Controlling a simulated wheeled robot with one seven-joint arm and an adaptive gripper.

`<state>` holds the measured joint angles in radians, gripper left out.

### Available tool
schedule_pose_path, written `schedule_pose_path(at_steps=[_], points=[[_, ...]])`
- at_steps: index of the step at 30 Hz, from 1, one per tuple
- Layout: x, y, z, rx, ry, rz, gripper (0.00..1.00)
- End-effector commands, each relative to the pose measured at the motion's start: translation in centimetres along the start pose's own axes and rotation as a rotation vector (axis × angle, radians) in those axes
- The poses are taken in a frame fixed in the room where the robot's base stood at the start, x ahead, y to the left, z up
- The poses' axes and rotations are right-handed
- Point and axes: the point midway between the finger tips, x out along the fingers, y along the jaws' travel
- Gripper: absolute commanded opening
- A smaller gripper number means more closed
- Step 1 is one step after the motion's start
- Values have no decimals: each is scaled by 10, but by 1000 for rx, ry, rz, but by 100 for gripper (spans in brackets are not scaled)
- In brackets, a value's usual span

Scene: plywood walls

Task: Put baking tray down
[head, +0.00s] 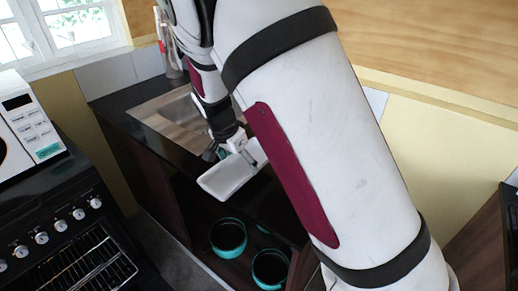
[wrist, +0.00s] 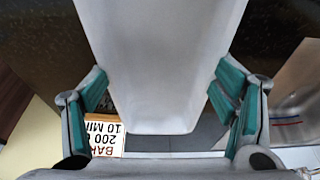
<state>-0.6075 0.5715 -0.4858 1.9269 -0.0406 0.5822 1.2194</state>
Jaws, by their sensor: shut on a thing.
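The baking tray (head: 228,182) is a white, shallow, rounded rectangular piece. In the head view it hangs at the edge of the dark counter, above the open space below, and looks tilted. My gripper (head: 238,148) is shut on it near its far right edge, and my arm hides part of the tray. In the wrist view the tray (wrist: 160,65) fills the middle, between the teal-padded fingers of my gripper (wrist: 162,85). I cannot tell whether the tray touches the counter.
Teal-rimmed dark bowls (head: 228,237) stand low beneath the counter (head: 150,133). A sink (head: 183,112) is set in the counter. An oven (head: 70,240) and a white microwave (head: 28,120) are at left. A card with baking text (wrist: 103,136) shows in the wrist view.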

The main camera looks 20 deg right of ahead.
Motion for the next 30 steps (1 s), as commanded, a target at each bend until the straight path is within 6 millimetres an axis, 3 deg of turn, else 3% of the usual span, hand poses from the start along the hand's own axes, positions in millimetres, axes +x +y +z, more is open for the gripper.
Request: schedule_pose_path(at_steps=[6, 13, 22, 30], points=[[20, -27, -45, 4, 1, -1, 45], [34, -47, -79, 0, 0, 0, 45], [42, -57, -95, 0, 0, 1, 45], [73, -56, -83, -1, -1, 0, 45]])
